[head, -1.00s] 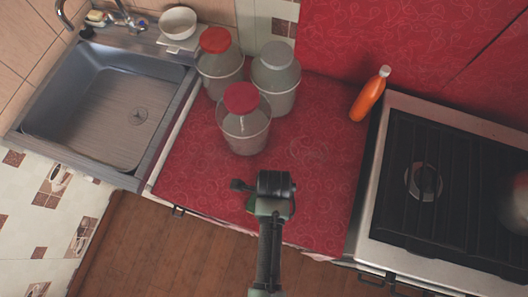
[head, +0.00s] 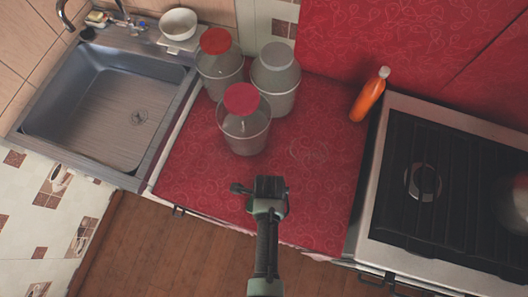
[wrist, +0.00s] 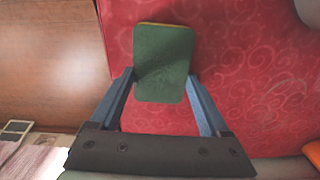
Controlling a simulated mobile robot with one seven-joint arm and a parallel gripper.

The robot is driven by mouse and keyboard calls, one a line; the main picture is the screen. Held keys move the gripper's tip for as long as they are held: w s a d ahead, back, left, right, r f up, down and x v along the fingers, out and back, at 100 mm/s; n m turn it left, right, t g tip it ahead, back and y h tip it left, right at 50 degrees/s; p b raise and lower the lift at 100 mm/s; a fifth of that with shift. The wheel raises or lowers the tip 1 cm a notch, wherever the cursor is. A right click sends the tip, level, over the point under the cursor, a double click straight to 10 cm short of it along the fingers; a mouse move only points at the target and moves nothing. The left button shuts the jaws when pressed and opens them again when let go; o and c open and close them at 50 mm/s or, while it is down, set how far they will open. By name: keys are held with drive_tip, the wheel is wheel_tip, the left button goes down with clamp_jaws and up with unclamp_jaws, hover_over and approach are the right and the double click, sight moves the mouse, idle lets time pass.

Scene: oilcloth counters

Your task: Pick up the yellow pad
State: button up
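The pad (wrist: 164,62) shows its dark green face in the wrist view, with a thin yellow edge at the far end. It lies flat over the red counter, near the counter's front edge. My gripper (wrist: 160,76) is open, with one blue finger at each long side of the pad. The fingertips look very close to its sides; I cannot tell whether they touch it. In the head view my gripper (head: 268,190) is over the front of the counter and hides the pad.
Several lidded jars, one with a red lid (head: 242,98), stand behind my gripper. An orange bottle (head: 369,95) stands beside the stove (head: 408,180) at right. The sink (head: 100,110) is at left. The counter (head: 325,165) right of my gripper is clear.

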drive_tip(key=c, duration=0.5)
wheel_tip(320, 180, up, 10)
idle(0.5)
